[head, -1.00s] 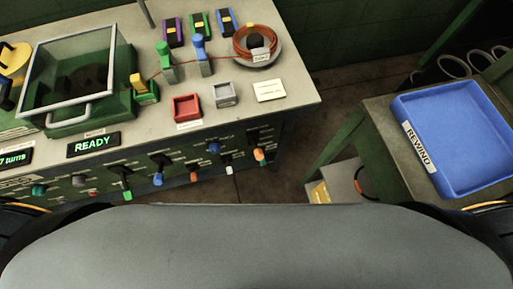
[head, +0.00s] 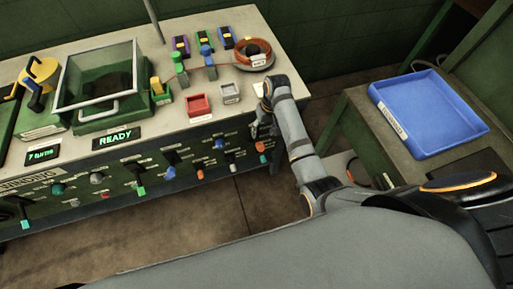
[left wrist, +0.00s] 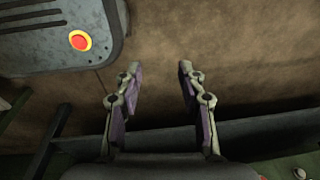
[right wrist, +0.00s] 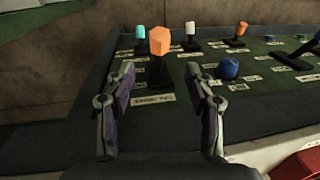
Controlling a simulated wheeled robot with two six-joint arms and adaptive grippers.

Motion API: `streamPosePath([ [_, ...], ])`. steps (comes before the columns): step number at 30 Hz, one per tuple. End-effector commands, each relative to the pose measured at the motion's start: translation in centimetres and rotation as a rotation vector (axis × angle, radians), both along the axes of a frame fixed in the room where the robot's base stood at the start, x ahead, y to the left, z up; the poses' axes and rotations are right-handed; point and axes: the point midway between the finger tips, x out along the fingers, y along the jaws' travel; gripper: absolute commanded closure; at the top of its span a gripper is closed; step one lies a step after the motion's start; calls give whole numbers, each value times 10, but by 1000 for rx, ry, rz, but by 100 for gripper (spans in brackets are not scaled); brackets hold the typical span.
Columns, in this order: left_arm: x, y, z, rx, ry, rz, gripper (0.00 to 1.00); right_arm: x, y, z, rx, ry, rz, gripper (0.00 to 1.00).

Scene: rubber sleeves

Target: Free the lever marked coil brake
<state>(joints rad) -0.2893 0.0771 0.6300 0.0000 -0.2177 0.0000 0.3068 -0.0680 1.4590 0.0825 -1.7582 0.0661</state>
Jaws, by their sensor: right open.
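My right gripper (head: 264,122) is at the right end of the lever panel, pointing at its front. In the right wrist view the open right gripper (right wrist: 160,85) has an orange-handled lever (right wrist: 160,42) beyond and between its fingertips, not visibly touching. A white label (right wrist: 155,98) lies before this lever; its small text is too blurred to read surely, so I cannot tell which lever is the coil brake. An orange lever also shows at the panel's right end in the head view (head: 262,147). My left gripper (left wrist: 158,80) is open and empty above the floor.
Other levers stand close by: white (right wrist: 190,32), cyan (right wrist: 140,33), another orange (right wrist: 240,29), and a blue knob (right wrist: 228,68). A blue tray (head: 385,90) sits on the right table.

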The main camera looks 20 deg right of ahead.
Motion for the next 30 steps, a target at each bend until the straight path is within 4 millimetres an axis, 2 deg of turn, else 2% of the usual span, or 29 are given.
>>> streamPosePath([
  [5, -9, 0, -2, 0, 15, 1, 60, -1, 2, -12, 0, 4, 1, 46],
  [10, -19, 0, -4, 1, 29, 1, 60, -2, 7, -47, 0, 6, 1, 46],
  [15, -18, 1, -8, 1, 29, 1, 60, -1, 11, -81, -1, 4, 1, 46],
  [18, -17, 1, -10, 2, 27, 1, 60, -1, 13, -95, -1, 1, 0, 46],
  [22, -16, 2, -10, 3, 26, 0, 60, -1, 15, -104, -1, 1, 0, 46],
  [30, -14, 2, -10, 3, 22, 0, 60, -1, 15, -105, -1, 0, 0, 46],
])
